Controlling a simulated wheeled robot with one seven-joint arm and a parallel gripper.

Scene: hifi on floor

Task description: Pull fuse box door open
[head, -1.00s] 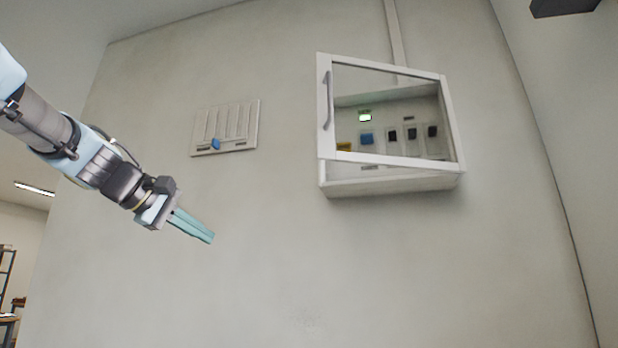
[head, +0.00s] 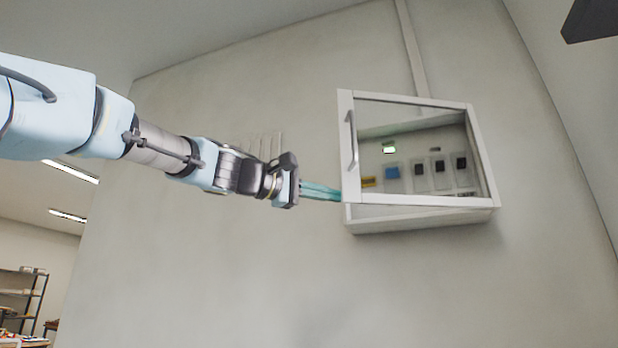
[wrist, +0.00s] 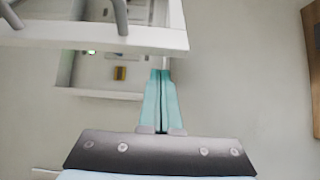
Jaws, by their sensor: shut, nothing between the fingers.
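The fuse box (head: 425,219) is a white wall box with a glazed door (head: 410,199). The door stands ajar, with a gap along its left side. Its grey bar handle (head: 351,142) is on the left frame. My gripper (head: 338,194) is shut and empty, with its teal fingertips at the door's lower left corner. In the wrist view, my fingertips (wrist: 161,73) are beside the door's free edge, below the handle (wrist: 120,14). The door frame (wrist: 100,36) stands out from the box (wrist: 100,93). I cannot tell whether the fingers touch the door.
A slatted wall panel (head: 262,143) is partly hidden behind my arm. A conduit (head: 413,50) runs up the wall from the box. Shelves (head: 22,290) stand at the far lower left. The wall below the box is clear.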

